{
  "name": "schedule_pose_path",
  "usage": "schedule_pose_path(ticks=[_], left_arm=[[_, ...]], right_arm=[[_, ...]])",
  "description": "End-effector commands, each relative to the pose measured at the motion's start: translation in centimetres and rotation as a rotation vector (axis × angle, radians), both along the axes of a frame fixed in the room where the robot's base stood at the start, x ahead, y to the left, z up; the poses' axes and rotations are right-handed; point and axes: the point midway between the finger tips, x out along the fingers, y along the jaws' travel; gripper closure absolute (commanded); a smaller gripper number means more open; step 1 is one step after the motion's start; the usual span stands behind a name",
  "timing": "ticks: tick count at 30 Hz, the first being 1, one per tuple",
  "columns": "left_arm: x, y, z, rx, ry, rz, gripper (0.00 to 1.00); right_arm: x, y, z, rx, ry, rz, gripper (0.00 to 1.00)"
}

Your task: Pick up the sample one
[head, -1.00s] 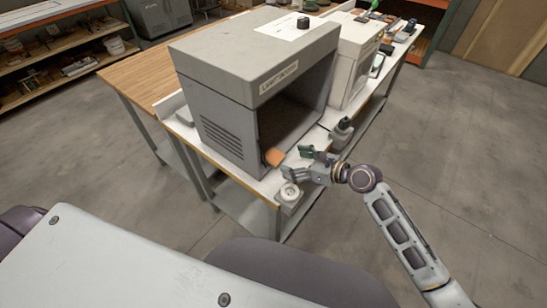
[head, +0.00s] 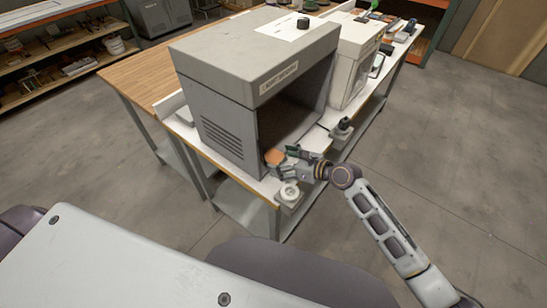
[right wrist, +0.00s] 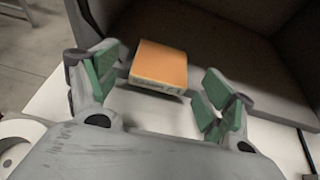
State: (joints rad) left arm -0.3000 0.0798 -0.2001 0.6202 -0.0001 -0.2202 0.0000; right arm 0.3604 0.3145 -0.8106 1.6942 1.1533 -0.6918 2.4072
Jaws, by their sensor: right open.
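The sample, an orange block with a pale edge (right wrist: 160,66), lies at the front opening of the grey light booth. In the head view the orange block (head: 274,157) sits just ahead of my right gripper (head: 282,161). In the right wrist view my right gripper (right wrist: 158,92) is open, with green-padded fingers on either side of the block's near end. I see a gap between each finger and the block. My left gripper is not in view.
The grey booth (head: 222,98) stands around the block, its dark interior behind it. A round white item (head: 289,192) sits at the bench's front corner, close below my gripper. A dark-topped knob (head: 343,125) stands to the right. The floor right of the bench is clear.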

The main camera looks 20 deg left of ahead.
Motion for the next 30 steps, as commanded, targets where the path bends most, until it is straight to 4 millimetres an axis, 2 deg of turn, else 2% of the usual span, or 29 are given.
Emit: schedule_pose_path(ticks=[7,18,30], left_arm=[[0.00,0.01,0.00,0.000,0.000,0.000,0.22],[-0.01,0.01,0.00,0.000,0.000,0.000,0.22],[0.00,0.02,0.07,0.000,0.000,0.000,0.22]], right_arm=[[0.00,-0.01,0.02,0.000,0.000,0.000,0.18],[0.00,-0.03,0.01,0.000,0.000,0.000,0.64],[0.00,0.01,0.54,0.001,0.000,0.000,0.64]])
